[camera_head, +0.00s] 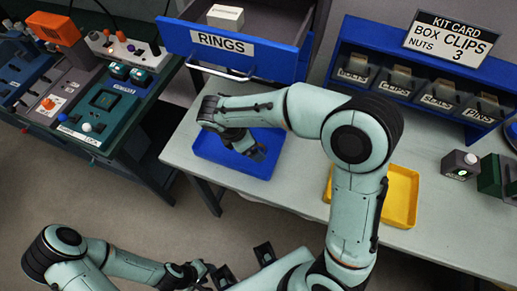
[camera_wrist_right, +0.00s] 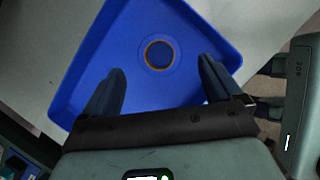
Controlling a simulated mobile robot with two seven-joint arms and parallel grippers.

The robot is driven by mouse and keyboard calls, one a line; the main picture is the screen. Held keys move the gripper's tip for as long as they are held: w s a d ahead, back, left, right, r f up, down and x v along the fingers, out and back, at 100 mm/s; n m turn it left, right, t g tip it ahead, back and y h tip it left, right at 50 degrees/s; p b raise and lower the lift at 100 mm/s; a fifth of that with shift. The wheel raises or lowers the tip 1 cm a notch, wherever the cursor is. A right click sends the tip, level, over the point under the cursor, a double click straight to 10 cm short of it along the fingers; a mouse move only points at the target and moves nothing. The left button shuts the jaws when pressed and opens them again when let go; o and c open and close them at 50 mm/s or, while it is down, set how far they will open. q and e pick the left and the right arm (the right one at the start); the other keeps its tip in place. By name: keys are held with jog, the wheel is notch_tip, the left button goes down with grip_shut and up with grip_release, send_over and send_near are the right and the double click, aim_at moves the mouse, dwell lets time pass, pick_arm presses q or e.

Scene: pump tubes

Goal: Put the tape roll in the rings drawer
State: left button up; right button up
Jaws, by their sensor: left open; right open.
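The tape roll (camera_wrist_right: 160,55), a blue ring with a brown inner edge, lies flat in the blue tray (camera_wrist_right: 215,22). In the head view the blue tray (camera_head: 208,148) sits on the table, and my right arm hides the roll. My right gripper (camera_head: 254,150) is over the tray. In the right wrist view its open fingers (camera_wrist_right: 160,85) point toward the roll, one to each side, with nothing between them. The rings drawer (camera_head: 283,56) is pulled open behind the tray, its front labelled RINGS. My left gripper (camera_head: 243,265) is open and empty at the bottom, away from the table.
A small white box (camera_head: 225,16) is at the drawer's left side. A blue rack (camera_head: 400,45) of labelled bins and a kit card (camera_head: 450,38) are at the back right. An equipment bench (camera_head: 95,100) is left.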

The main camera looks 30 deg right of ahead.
jog(key=x, duration=0.4)
jog(key=shift+f, duration=0.15)
jog(key=c, duration=1.2)
